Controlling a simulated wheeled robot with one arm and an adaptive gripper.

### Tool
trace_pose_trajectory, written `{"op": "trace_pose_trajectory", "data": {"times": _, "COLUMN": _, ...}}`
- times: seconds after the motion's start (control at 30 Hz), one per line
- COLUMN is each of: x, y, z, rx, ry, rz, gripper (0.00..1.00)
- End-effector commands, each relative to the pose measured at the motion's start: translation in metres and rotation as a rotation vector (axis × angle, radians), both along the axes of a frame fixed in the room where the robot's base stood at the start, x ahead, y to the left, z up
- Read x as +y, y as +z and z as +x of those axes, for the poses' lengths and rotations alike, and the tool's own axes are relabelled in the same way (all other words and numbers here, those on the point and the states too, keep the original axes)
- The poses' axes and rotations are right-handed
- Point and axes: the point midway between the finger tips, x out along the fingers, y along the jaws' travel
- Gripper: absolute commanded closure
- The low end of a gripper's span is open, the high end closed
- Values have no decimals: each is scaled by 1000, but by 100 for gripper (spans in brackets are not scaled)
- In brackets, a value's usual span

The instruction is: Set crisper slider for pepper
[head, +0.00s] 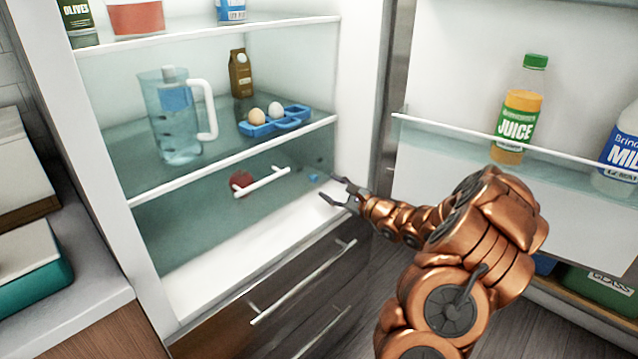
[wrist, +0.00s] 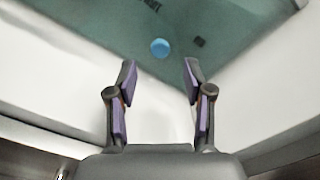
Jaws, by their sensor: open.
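The crisper drawer front (head: 215,215) is a translucent teal panel with a white bar handle (head: 262,182), low in the fridge. Its slider is a small blue knob (head: 314,178) near the panel's right end. The knob also shows in the wrist view (wrist: 159,48), with small dark markings on both sides that I cannot read. A red rounded item (head: 241,182) shows behind the handle; I cannot tell whether it is a pepper. My gripper (head: 339,188) is open and empty, just right of the knob. In the wrist view the knob lies beyond and between the fingertips (wrist: 159,68), apart from both.
The fridge shelf (head: 165,188) above holds a water pitcher (head: 172,120), a blue egg tray (head: 273,123) and a brown carton (head: 240,74). The open door at right carries a juice bottle (head: 517,115) and milk (head: 622,150). Brown drawers (head: 290,310) with bar handles lie below.

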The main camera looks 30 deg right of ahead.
Motion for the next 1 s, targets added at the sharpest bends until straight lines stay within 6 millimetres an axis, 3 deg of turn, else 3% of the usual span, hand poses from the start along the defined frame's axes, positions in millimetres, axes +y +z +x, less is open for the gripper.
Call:
{"op": "trace_pose_trajectory", "data": {"times": 0.3, "x": 10, "y": -1, "z": 40, "rx": 3, "ry": 3, "rz": -3, "gripper": 49}}
{"op": "trace_pose_trajectory", "data": {"times": 0.73, "x": 12, "y": 0, "z": 49, "rx": 0, "ry": 1, "rz": -1, "gripper": 49}}
{"op": "trace_pose_trajectory", "data": {"times": 1.0, "x": 12, "y": 0, "z": 48, "rx": 0, "ry": 1, "rz": -1, "gripper": 77}}
